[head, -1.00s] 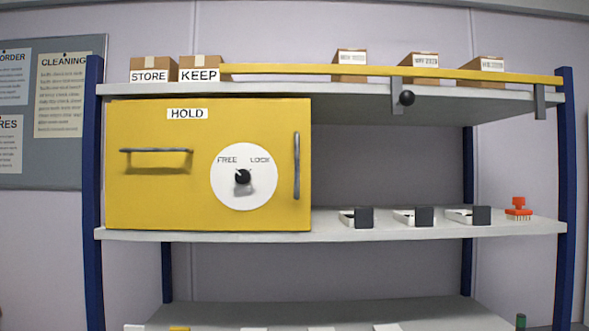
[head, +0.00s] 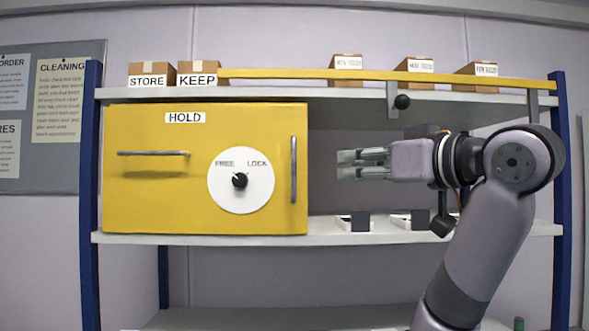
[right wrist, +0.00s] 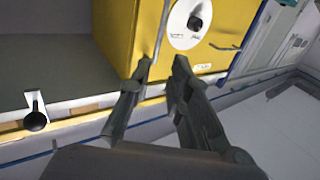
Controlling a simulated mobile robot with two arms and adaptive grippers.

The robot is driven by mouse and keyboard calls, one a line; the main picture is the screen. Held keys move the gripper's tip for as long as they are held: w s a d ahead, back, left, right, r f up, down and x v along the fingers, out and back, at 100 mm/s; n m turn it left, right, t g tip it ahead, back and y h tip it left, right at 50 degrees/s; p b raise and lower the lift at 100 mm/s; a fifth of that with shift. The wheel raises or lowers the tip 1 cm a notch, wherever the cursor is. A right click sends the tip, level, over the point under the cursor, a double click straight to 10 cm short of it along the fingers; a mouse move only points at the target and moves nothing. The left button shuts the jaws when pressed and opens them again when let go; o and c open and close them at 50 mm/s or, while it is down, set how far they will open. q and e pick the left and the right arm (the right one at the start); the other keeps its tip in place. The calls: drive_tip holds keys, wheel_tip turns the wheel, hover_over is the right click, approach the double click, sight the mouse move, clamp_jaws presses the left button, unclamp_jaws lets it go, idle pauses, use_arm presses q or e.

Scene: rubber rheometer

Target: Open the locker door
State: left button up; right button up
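The yellow locker (head: 140,205) marked HOLD stands on the shelf at left, its door shut. Its white dial (head: 258,200) carries FREE and LOCK; the black knob (head: 240,180) has its pointer up and left, towards FREE. A vertical grey handle (head: 293,168) is at the door's right edge, a horizontal handle (head: 152,153) at its left. My right gripper (head: 345,164) is open and empty, right of the vertical handle and apart from it in the head view. In the right wrist view its fingers (right wrist: 163,66) are spread, the vertical handle (right wrist: 163,30) showing beyond them. My left gripper is out of view.
A yellow rail (head: 300,74) with a black ball knob (head: 402,102) runs along the upper shelf, in front of boxes (head: 348,64). The bay right of the locker is otherwise largely free.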

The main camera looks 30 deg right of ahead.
sight(295, 168)
drive_tip(key=w+p, duration=0.1)
drive_tip(key=w, duration=0.4)
drive_tip(key=w+p, duration=0.2)
drive_tip(key=w, duration=0.4)
drive_tip(key=w+p, duration=0.2)
drive_tip(key=w, duration=0.3)
drive_tip(key=shift+w+a+r, duration=0.1)
drive_tip(key=shift+w+a, duration=0.05)
drive_tip(key=shift+a, duration=0.2)
drive_tip(key=shift+w, duration=0.6)
drive_tip(key=shift+c, duration=0.4)
clamp_jaws()
